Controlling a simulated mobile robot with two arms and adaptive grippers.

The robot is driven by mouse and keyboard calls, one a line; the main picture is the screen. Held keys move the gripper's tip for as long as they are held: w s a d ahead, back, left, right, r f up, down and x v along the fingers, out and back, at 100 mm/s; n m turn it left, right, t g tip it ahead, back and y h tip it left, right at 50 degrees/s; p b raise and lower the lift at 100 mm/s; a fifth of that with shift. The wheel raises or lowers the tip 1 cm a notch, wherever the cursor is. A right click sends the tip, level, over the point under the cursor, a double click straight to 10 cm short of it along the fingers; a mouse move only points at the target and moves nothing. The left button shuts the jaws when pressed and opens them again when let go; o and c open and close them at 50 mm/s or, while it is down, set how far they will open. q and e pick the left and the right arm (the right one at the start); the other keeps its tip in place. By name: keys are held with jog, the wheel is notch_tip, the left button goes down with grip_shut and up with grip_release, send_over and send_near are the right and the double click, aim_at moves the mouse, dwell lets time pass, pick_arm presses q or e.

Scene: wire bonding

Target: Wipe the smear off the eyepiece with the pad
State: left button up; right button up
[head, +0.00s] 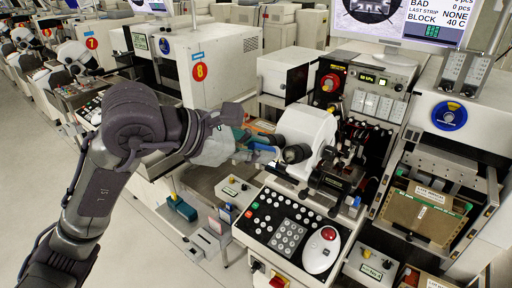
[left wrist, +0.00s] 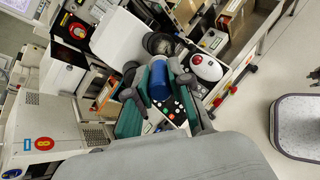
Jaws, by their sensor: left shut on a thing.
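My left gripper (head: 258,146) reaches in from the left in the head view, close to the white microscope head (head: 306,135). It is shut on a blue pad (head: 264,138), which shows as a blue cylinder in the left wrist view (left wrist: 159,80), between the fingers of the gripper (left wrist: 155,88). The black eyepiece (head: 296,153) faces the gripper, just right of the pad. Two dark eyepieces, one a round ring (left wrist: 160,43), show beyond the pad in the left wrist view. I cannot tell whether pad and eyepiece touch. No smear can be made out. My right gripper is out of view.
A control panel (head: 256,236) with a keypad and a white trackball unit (head: 321,250) with a red ball lies below the microscope. A monitor (head: 400,20) stands behind. A brown tray (head: 424,211) is at right. Open floor (head: 30,150) lies at far left.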

pick_arm(q)
jog(key=shift+w+d+f+b, duration=0.35)
jog(key=shift+w+d+b, duration=0.2)
jog(key=shift+w, duration=0.15)
dwell(0.5)
jog(key=shift+s+d, duration=0.65)
jog(key=shift+s, duration=0.05)
jog(key=shift+w+a+b, duration=0.6)
jog(key=shift+a+b, duration=0.2)
jog(key=shift+b, duration=0.75)
jog(key=shift+s+r, duration=0.1)
jog(key=shift+r, duration=0.05)
jog(key=shift+s+a+r, duration=0.35)
jog(key=shift+s+a, duration=0.2)
jog(key=shift+s, duration=0.2)
jog(key=shift+s+a+r, duration=0.4)
jog(key=shift+s+a, duration=0.15)
jog(key=shift+s, duration=0.15)
jog(key=shift+s+a+r, duration=0.35)
jog(key=shift+s+a, duration=0.2)
jog(key=shift+s, duration=0.2)
